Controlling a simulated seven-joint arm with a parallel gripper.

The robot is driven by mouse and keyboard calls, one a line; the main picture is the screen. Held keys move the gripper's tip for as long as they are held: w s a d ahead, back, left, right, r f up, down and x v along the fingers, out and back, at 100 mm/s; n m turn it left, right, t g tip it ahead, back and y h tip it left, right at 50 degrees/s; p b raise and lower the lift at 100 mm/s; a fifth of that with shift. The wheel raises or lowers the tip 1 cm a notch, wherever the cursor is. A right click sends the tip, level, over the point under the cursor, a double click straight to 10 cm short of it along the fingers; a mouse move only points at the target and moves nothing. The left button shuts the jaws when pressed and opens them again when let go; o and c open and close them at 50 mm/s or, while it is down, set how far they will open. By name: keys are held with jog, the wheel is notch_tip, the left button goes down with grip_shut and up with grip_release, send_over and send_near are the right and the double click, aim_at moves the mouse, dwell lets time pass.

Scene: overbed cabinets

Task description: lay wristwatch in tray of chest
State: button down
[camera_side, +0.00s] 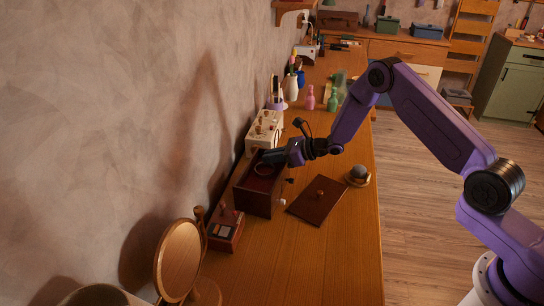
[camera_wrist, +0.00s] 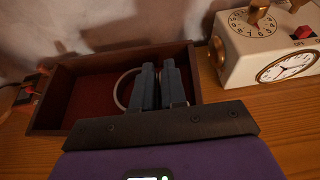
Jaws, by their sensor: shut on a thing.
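The chest (camera_side: 258,196) is an open dark red-brown box on the wooden counter by the wall. Its red-lined inside shows in the wrist view (camera_wrist: 92,92). My gripper (camera_side: 270,157) reaches over its far right side with the fingers pointing into the opening. In the wrist view the two fingers (camera_wrist: 160,70) are close together, with the pale loop of the wristwatch (camera_wrist: 121,88) held at them. The loop hangs over or in the box; whether it touches the floor of the tray I cannot tell. The watch's face is hidden by the fingers.
A dark lid-like panel with a knob (camera_side: 318,201) lies right of the chest. A cream box with dials (camera_side: 264,130) stands close behind it, also in the wrist view (camera_wrist: 268,50). A small red box (camera_side: 226,230) and a round mirror (camera_side: 178,260) stand in front. The counter's front right is clear.

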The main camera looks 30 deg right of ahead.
jog(key=c, duration=1.4)
grip_release()
jog(key=shift+c, duration=0.2)
